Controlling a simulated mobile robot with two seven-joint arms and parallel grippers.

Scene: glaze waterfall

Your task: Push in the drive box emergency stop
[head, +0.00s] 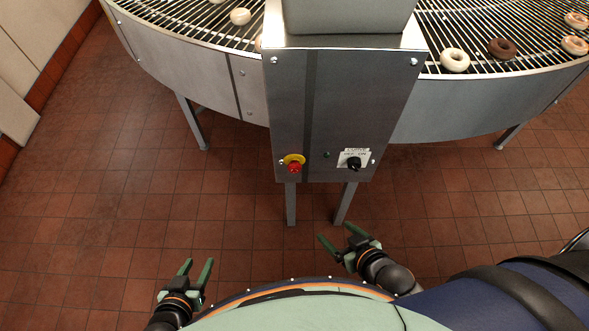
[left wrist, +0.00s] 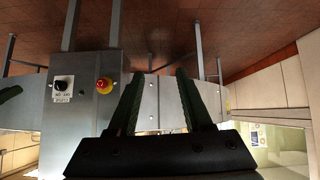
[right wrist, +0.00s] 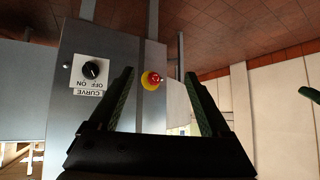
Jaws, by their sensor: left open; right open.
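The emergency stop is a red mushroom button (head: 294,167) on a yellow disc, at the lower left of the grey drive box (head: 345,110). The left wrist view shows the button (left wrist: 103,86) left of my fingers, upside down. The right wrist view shows it (right wrist: 153,79) between and beyond my fingertips. My left gripper (head: 198,270) is open and empty, low and to the left of the box. My right gripper (head: 337,237) is open and empty, below the box and nearer to me. Neither gripper touches the button.
A black rotary switch (head: 353,163) with an ON/OFF label and a small dark green lamp (head: 326,155) sit right of the button. A curved wire conveyor (head: 200,22) carries doughnuts (head: 455,60) behind the box. The box's metal legs (head: 291,204) stand on open tiled floor.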

